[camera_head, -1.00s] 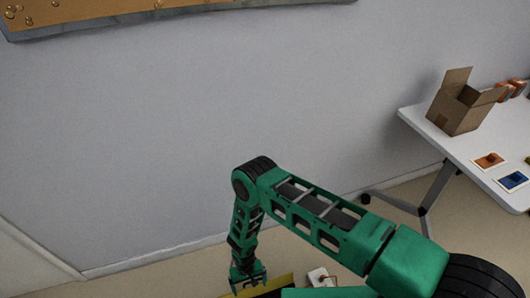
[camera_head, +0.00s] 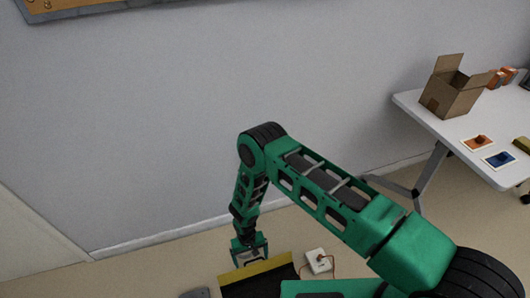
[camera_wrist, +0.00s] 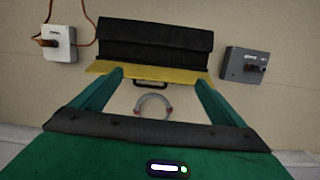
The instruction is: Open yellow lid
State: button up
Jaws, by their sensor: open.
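The yellow lid (camera_wrist: 182,78) shows as a yellow strip along the near edge of a black, box-like body (camera_wrist: 155,42) in the wrist view. A small black handle (camera_wrist: 150,86) sits at the strip's near edge. In the head view, the yellow strip (camera_head: 270,265) and black body (camera_head: 262,285) are low, partly cut off by the frame. My gripper (camera_wrist: 160,77) is open and empty, its fingers spread on either side of the handle. It also shows in the head view (camera_head: 250,258), close by the yellow strip. I cannot tell whether the fingers touch it.
A white switch box (camera_wrist: 60,44) with an orange cable stands left of the black body, a dark grey switch box (camera_wrist: 243,65) right. A grey curved hoop (camera_wrist: 153,104) lies between my fingers. A white table (camera_head: 470,135) with a cardboard box (camera_head: 452,95) is at right.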

jog(key=w+d+r+m, duration=0.1)
jog(key=w+d+r, duration=0.2)
jog(key=w+r, duration=0.35)
jog(key=w+d+r, duration=0.4)
jog(key=r, duration=0.5)
jog(key=w+d+r+m, duration=0.1)
jog(key=w+d+r, duration=0.2)
jog(key=w+r, duration=0.35)
jog(key=d+r+m+t, duration=0.1)
jog(key=d+r, duration=0.7)
jog(key=r, duration=0.3)
jog(key=d+r+m, duration=0.1)
jog(key=d+r, duration=0.7)
jog(key=r, duration=0.2)
jog(key=s+d+r+m, duration=0.1)
jog(key=s+d+r, duration=0.4)
jog(key=d+r, duration=0.35)
jog(key=s+d+r+m, duration=0.2)
jog(key=s+d+r, duration=0.45)
jog(key=r, duration=0.25)
jog(key=s+d+r+m, duration=0.1)
jog(key=s+d+r, duration=0.2)
jog(key=s, duration=0.8)
jog(key=s+d+r+m+y, duration=0.1)
jog(key=s+r, duration=0.3)
jog(key=s, duration=0.7)
jog(key=shift+d+r+m+t, duration=0.15)
jog(key=shift+d+m+t, duration=0.25)
jog(key=shift+d, duration=0.5)
